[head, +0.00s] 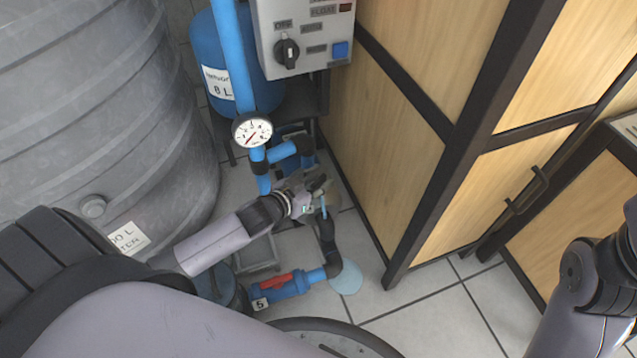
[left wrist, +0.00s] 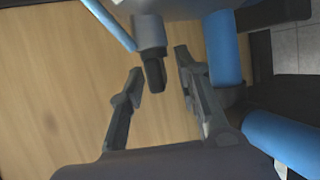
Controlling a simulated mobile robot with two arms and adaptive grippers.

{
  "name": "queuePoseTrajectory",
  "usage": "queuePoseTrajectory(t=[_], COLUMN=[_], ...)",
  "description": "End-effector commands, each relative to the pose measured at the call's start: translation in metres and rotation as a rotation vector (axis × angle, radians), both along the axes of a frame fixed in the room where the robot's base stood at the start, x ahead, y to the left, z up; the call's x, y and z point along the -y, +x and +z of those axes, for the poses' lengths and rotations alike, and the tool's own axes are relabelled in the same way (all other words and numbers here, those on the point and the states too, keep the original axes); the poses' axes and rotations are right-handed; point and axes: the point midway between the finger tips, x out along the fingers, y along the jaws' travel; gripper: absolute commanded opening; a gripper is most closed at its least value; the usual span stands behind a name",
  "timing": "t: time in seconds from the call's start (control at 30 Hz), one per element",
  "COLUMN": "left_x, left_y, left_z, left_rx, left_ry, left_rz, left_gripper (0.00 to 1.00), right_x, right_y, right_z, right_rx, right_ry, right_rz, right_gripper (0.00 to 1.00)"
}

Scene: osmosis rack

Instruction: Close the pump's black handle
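In the left wrist view, a small black handle (left wrist: 155,76) sticks out of a grey cylindrical fitting (left wrist: 148,34). My left gripper (left wrist: 156,62) is open, with one finger on each side of the handle and visible gaps to both. In the head view, my left gripper (head: 318,190) is low among the blue pipes, beside the wooden cabinet. There it hides most of the pump area, and I cannot make out the handle. My right arm shows at the right edge, but its gripper is out of view.
A blue pipe with a pressure gauge (head: 252,131) rises behind my left wrist. A red-handled valve (head: 278,282) marked 5 lies below it. A large grey tank (head: 95,110) stands at left, a wooden cabinet (head: 400,130) at right. The tiled floor at lower right is clear.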

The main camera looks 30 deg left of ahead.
Motion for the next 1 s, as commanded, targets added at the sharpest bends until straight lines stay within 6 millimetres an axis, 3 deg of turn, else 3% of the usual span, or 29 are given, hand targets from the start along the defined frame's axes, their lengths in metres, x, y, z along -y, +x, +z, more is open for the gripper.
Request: queuePoseTrajectory(t=[0.27,0.7,1.0], left_x=[0.0003,0.0004,0.0005], left_y=[0.0007,0.0006,0.0005], left_z=[-0.0002,-0.0003,-0.0002], left_rx=[-0.001,0.000,0.000], left_ry=[0.000,-0.001,-0.001], left_rz=[0.000,-0.001,-0.001], left_gripper=[0.30,0.01,0.00], right_x=[-0.0001,-0.0002,-0.0002], right_y=[-0.0003,-0.0002,-0.0002], right_z=[0.0009,0.0008,0.0008], right_rx=[0.001,0.002,0.002], right_ry=[-0.001,0.000,0.001], right_rz=[0.000,0.000,0.000], right_gripper=[0.65,0.65,0.65])
